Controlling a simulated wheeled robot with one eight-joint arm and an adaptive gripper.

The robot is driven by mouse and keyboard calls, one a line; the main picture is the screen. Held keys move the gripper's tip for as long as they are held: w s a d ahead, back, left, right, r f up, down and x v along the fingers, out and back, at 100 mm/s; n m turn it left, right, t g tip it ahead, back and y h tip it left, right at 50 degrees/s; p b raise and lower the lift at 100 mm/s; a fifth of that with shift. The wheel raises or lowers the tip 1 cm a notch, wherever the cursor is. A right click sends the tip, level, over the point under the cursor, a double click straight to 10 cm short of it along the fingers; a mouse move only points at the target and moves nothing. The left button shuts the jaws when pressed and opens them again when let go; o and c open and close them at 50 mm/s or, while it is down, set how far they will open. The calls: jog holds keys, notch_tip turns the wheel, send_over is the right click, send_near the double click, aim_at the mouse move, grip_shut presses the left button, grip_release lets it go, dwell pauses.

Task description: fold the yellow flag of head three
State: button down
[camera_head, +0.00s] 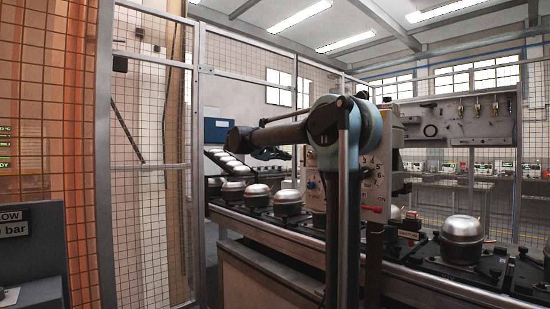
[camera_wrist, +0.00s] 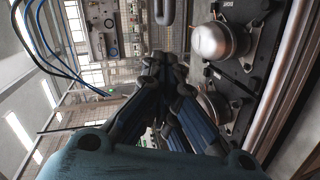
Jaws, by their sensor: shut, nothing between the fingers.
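My gripper (camera_wrist: 165,62) shows in the middle of the wrist view, its dark fingers drawn together with nothing between them. In the head view my gripper (camera_head: 270,154) is small and dark, below my forearm and above the conveyor. A pale control box (camera_head: 385,165) with printed numbers and knobs stands behind my arm, which hides part of it. Small brass-coloured fittings (camera_head: 477,108) sit on the grey panel (camera_head: 435,122) at right; they are too small to tell whether one is a flag. I cannot make out the yellow flag of head three.
A conveyor (camera_head: 400,270) carries several silver-domed compressors (camera_head: 461,240) on dark pallets. A compressor (camera_wrist: 220,42) also shows close to my gripper's right in the wrist view. Mesh fencing (camera_head: 150,190) stands at left. A blue box (camera_head: 217,130) hangs at the back.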

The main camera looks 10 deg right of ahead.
jog(key=shift+s+d+f, duration=0.15)
jog(key=shift+s+d, duration=0.05)
jog(key=shift+d, duration=0.3)
jog(key=shift+s+d+f, duration=0.15)
jog(key=shift+d+f, duration=0.05)
jog(key=shift+d, duration=0.3)
jog(key=shift+s+d+f, duration=0.15)
jog(key=shift+s+d, duration=0.05)
jog(key=shift+d, duration=0.3)
jog(key=shift+d+f+m+g+h, duration=0.15)
jog(key=shift+d+m+g+h, duration=0.15)
jog(key=shift+d+g, duration=0.2)
